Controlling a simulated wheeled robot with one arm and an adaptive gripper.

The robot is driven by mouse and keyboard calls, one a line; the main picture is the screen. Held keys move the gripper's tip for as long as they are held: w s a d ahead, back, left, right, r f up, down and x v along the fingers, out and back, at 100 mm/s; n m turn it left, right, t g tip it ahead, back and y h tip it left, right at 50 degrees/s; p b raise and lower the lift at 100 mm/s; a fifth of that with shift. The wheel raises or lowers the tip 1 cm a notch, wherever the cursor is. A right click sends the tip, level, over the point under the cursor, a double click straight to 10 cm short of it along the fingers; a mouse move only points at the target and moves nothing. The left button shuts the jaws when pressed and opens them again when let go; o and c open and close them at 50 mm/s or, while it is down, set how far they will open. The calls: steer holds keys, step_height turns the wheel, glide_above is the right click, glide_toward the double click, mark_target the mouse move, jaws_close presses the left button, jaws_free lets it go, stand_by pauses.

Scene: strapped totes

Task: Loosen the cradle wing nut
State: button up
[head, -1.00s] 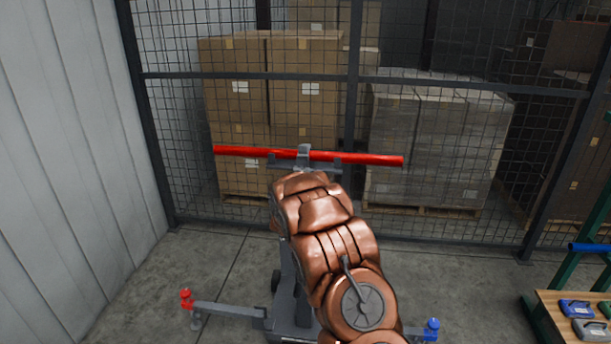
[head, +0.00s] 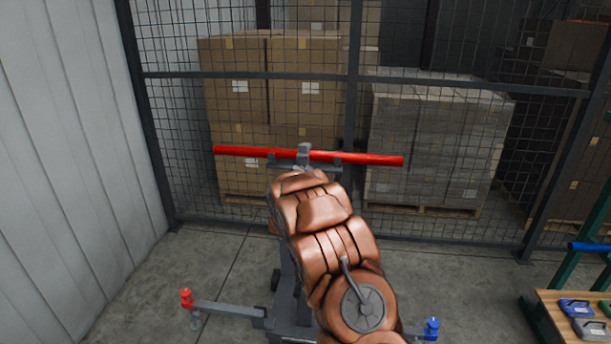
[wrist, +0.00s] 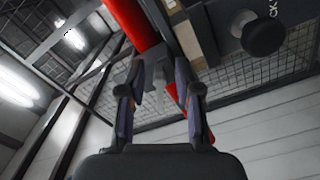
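A red bar (head: 370,159) lies across a grey cradle (head: 304,152) on top of a grey wheeled stand. In the wrist view the red bar (wrist: 131,22) runs down behind my gripper (wrist: 160,72). Its two fingers are apart, one on each side of a small light grey part (wrist: 158,90), which may be the wing nut. I cannot tell whether either finger touches it. A dark round knob (wrist: 264,36) on a grey plate with partly visible lettering is at the upper right. In the head view my copper arm hides my gripper and the front of the cradle.
A wire mesh fence (head: 450,77) stands behind the bar, with stacked cartons (head: 240,100) beyond it. A corrugated wall (head: 75,150) is at left. The stand's legs carry a red knob (head: 186,298) and a blue knob (head: 431,328). A wooden-topped bench (head: 550,312) is at lower right.

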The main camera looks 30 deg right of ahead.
steer(key=v, duration=1)
steer(key=shift+s+a, duration=0.25)
steer(key=shift+s, duration=0.05)
steer(key=s+a+m+g+y, duration=0.1)
steer(key=s+a+g+y, duration=0.2)
steer(key=s+a+y, duration=0.6)
steer(key=s+a+m+g+y, duration=0.15)
steer(key=s+a+g, duration=0.4)
steer(key=a, duration=0.85)
steer(key=s+a+m+g, duration=0.1)
steer(key=s+a+g, duration=0.1)
steer(key=s, duration=1.5)
steer(key=s+a+r+m+g+y, duration=0.1)
steer(key=s+g, duration=0.4)
steer(key=s, duration=1.3)
steer(key=shift+s+a+r, duration=0.3)
steer(key=shift+a, duration=0.25)
